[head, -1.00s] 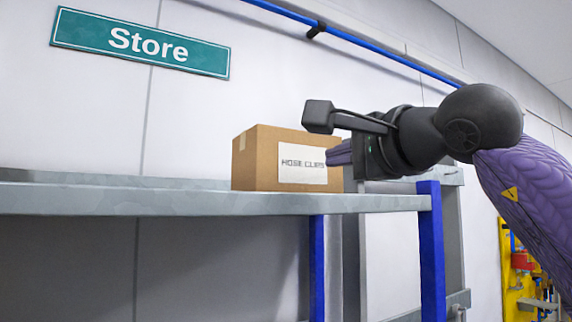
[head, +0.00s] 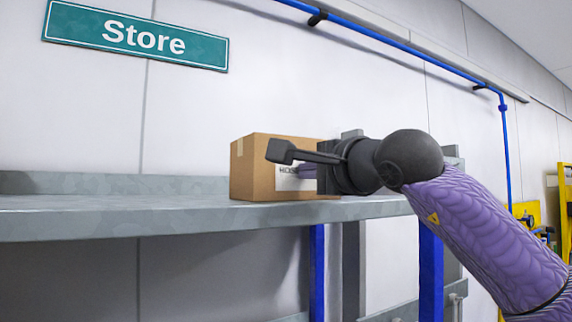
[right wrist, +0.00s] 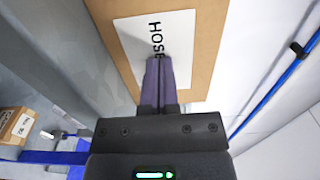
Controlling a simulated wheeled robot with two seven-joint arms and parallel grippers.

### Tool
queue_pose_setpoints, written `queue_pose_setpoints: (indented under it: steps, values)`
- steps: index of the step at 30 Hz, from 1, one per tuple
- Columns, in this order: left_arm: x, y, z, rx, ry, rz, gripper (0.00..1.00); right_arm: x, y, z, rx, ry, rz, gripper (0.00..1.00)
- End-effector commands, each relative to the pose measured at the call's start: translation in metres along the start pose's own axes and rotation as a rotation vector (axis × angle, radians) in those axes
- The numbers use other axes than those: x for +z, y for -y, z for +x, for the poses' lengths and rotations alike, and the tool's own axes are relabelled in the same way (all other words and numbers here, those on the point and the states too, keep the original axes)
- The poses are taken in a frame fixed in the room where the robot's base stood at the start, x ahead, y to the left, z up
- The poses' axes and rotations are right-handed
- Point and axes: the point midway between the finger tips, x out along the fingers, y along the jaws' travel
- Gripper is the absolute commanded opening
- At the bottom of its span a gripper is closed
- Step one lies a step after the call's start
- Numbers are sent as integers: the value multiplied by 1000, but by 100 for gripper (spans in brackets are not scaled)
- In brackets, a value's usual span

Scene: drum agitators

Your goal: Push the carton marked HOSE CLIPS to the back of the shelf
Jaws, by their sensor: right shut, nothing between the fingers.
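The brown carton (head: 253,170) stands upright on the grey metal shelf (head: 120,217), near the shelf's right end. Its white label is partly covered by my right gripper (head: 300,170); the visible letters begin "HOS". My left gripper is not in view.
A raised lip (head: 100,183) runs along the back of the shelf. Blue posts (head: 431,270) stand under it. The shelf left of the carton is clear. Another small carton (right wrist: 18,125) lies lower at the left in the right wrist view.

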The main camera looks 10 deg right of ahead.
Motion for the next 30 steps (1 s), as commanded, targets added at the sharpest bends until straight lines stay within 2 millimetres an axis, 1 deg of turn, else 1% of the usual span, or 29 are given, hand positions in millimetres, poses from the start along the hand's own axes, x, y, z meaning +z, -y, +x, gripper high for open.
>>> queue_pose_setpoints:
  steps: [1,19,30]
  values:
    - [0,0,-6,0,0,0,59,0,2,4,2,0,1,0]
    - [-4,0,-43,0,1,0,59,1,2,45,2,1,0,0]
    - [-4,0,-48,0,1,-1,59,0,0,68,1,1,-1,0]
